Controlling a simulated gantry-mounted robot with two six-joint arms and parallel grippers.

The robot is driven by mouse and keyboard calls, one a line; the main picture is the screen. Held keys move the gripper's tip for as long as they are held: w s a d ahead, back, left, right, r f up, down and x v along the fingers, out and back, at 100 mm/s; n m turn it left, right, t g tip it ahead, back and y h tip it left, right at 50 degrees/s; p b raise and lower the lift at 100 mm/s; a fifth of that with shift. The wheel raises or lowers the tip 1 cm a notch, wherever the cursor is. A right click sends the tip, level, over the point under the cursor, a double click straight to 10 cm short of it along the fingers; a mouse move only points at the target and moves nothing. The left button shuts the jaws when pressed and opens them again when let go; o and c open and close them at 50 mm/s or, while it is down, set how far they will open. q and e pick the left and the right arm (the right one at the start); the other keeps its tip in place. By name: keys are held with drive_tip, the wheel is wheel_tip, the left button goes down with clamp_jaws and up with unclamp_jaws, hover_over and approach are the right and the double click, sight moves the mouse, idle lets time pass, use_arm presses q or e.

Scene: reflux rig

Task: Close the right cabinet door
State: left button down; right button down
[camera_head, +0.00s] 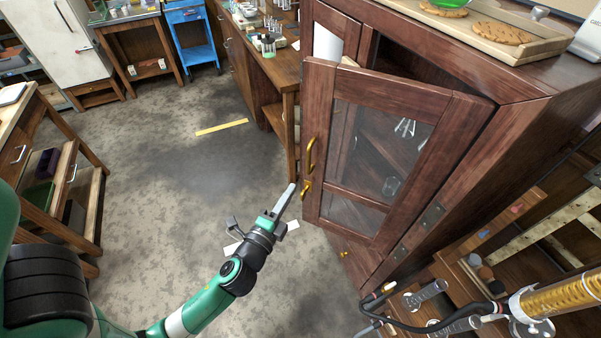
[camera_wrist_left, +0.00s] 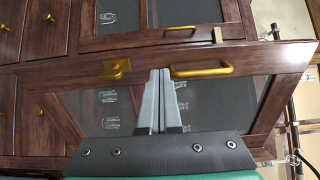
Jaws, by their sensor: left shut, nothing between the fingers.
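The right cabinet door (camera_head: 431,125) is a dark reddish wood frame with a glass pane. It stands partly open, swung out from the cabinet (camera_head: 500,112), with a dark gap along its top. Its free edge carries a brass pull handle (camera_head: 311,155) and a brass latch (camera_head: 306,190) below it. My left gripper (camera_head: 288,194) is shut and empty, just left of the door's free edge near the latch. In the left wrist view, the shut fingertips (camera_wrist_left: 160,73) appear between the latch (camera_wrist_left: 115,69) and the handle (camera_wrist_left: 202,71). Contact with the door cannot be told. My right gripper is not in view.
A wooden tray (camera_head: 487,42) with round brown pieces sits on the cabinet top. A workbench (camera_head: 268,62) with glassware stands behind the door. Tubing and a golden coil (camera_head: 561,297) are at the lower right. Floor (camera_head: 165,190) left of the door is clear.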

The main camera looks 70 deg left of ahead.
use_arm(q)
drive_tip(key=x, duration=0.7)
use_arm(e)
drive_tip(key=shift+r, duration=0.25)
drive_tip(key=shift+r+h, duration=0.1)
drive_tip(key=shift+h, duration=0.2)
